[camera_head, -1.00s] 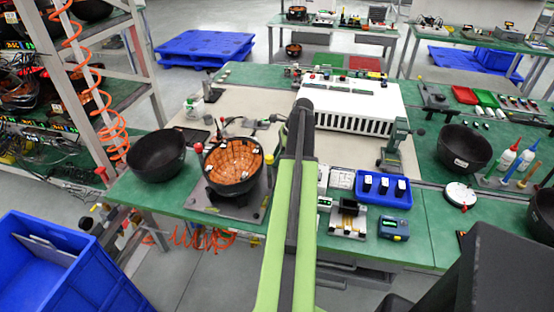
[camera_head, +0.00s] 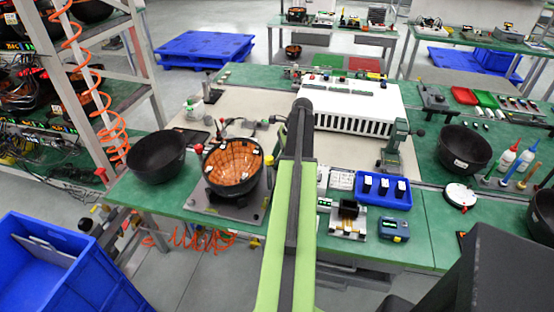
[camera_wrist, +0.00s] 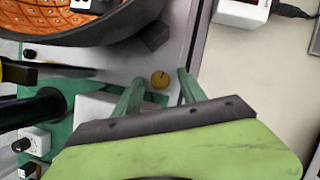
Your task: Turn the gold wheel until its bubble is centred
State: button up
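The gold wheel (camera_wrist: 160,80) shows in the wrist view as a small round gold knob with a dark mark on it. It sits on a grey plate (camera_wrist: 128,60) beside a black bowl with an orange lining (camera_wrist: 50,16). My gripper (camera_wrist: 160,78) is open, with one green finger on each side of the wheel. I cannot tell whether either finger touches it. The same lined bowl (camera_head: 233,166) stands on its plate on the green bench in the head view. My gripper is hidden there behind my arm. I cannot make out the bubble.
A plain black bowl (camera_head: 156,157) stands left of the plate. A white slotted box (camera_head: 352,106), a blue tray (camera_head: 383,189) and a small blue device (camera_head: 393,229) are to the right. Black and white knobs (camera_wrist: 33,139) lie left of my gripper in the wrist view.

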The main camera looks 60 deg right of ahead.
jog(key=p+v, duration=1.6)
jog(key=v, duration=0.1)
jog(key=shift+d+r, duration=0.15)
